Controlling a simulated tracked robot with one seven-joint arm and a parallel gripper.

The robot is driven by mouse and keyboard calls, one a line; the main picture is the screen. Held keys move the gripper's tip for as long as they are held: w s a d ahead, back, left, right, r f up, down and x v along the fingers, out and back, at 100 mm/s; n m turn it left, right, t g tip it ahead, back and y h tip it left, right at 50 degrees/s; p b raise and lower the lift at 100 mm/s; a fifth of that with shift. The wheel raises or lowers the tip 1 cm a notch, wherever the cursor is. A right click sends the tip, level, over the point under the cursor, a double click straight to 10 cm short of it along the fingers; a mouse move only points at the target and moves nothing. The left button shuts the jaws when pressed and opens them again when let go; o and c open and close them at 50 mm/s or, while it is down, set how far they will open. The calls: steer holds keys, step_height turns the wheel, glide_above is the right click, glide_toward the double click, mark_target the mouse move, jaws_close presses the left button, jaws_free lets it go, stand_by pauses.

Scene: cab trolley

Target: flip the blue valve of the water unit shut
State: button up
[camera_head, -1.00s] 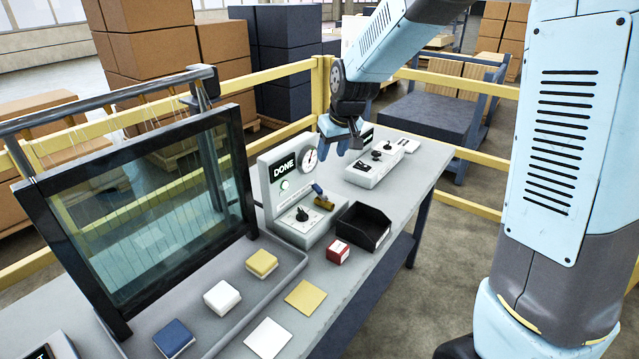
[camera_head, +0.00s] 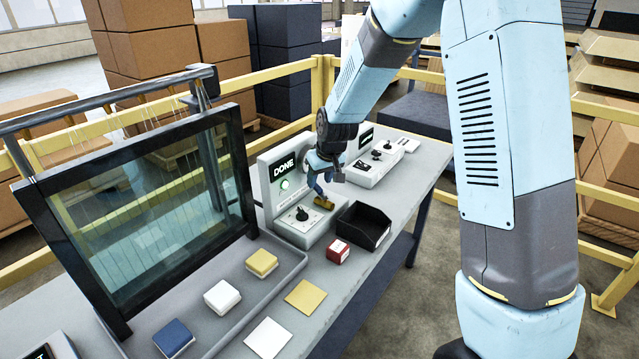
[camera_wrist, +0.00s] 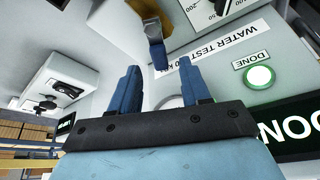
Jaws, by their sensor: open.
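The water unit (camera_head: 265,190) is a white panel on a base, with a lit DONE sign and a green lamp; its WATER TEST label (camera_wrist: 222,45) shows upside down in the wrist view. Its valve has a brass body (camera_head: 323,203) and a blue handle (camera_wrist: 158,54). My gripper (camera_head: 322,172) is open and empty at the unit's front, just above the valve. In the wrist view, its two blue fingers (camera_wrist: 160,72) point towards the valve, with the handle just ahead of the gap between the tips. My gripper hides the round gauge in the head view.
A black bin (camera_head: 362,228) and a red box (camera_head: 338,251) stand close in front of the unit. A second white control unit (camera_head: 372,168) stands behind to the right. A framed glass panel (camera_head: 140,205) rises on the left. Blocks and squares lie at the front.

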steer(key=shift+x, duration=1.3)
steer(key=shift+c, duration=0.5)
jaws_close()
